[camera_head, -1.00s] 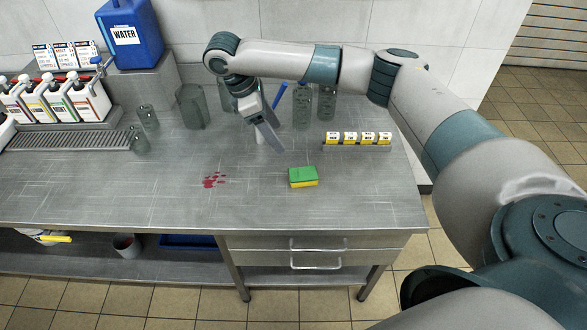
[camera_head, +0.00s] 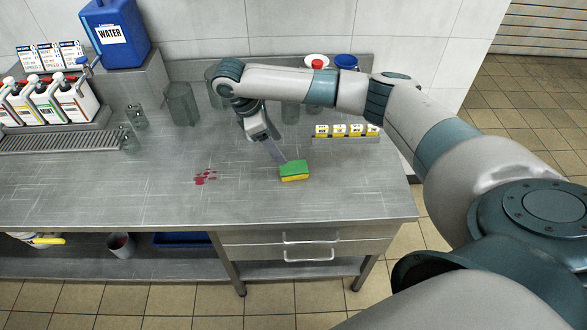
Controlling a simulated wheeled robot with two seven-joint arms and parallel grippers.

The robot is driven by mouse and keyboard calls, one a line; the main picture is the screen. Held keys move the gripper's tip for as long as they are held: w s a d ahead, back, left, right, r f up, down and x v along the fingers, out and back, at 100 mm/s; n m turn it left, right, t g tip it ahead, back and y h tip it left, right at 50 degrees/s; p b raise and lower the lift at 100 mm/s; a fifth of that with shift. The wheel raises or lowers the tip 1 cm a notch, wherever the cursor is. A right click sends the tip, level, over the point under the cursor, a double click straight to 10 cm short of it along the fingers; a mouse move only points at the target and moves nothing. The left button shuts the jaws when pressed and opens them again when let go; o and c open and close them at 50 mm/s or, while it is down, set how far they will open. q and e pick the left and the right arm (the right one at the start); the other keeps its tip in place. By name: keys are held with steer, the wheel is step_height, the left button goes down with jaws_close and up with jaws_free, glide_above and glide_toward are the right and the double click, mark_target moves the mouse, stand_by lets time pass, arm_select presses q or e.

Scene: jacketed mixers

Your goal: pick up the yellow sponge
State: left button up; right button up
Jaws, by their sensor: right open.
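The yellow sponge (camera_head: 294,171) lies flat on the steel counter, with a green scouring layer on top and yellow below. It is right of a red spill (camera_head: 205,177). My right gripper (camera_head: 278,154) is open and points down toward the counter, its fingers at the sponge's upper left edge. I cannot tell whether the fingers touch the sponge. My left gripper is not in view.
Small yellow-and-white boxes (camera_head: 346,130) stand in a row behind the sponge to the right. Glass vessels (camera_head: 183,104) stand at the back, some partly hidden by my arm. The counter (camera_head: 120,185) is clear at the front.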

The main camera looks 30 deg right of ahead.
mark_target(293, 167)
steer(key=p+x, duration=0.1)
steer(key=x, duration=0.2)
steer(key=shift+s+d+f, duration=0.15)
steer(key=shift+d+f, duration=0.05)
steer(key=shift+f, duration=0.1)
steer(key=shift+d+f, duration=0.15)
steer(key=shift+f, duration=0.3)
steer(key=shift+s+d+f+p, duration=0.2)
steer(key=shift+f+p, duration=0.15)
steer(key=shift+p, duration=0.25)
steer(key=p+x, duration=0.1)
steer(key=x, duration=0.3)
steer(key=shift+s+r+p, duration=0.1)
steer(key=shift+s+p, duration=0.05)
steer(key=shift+p, duration=0.2)
steer(key=shift+f, duration=0.25)
steer(key=c, duration=1.1)
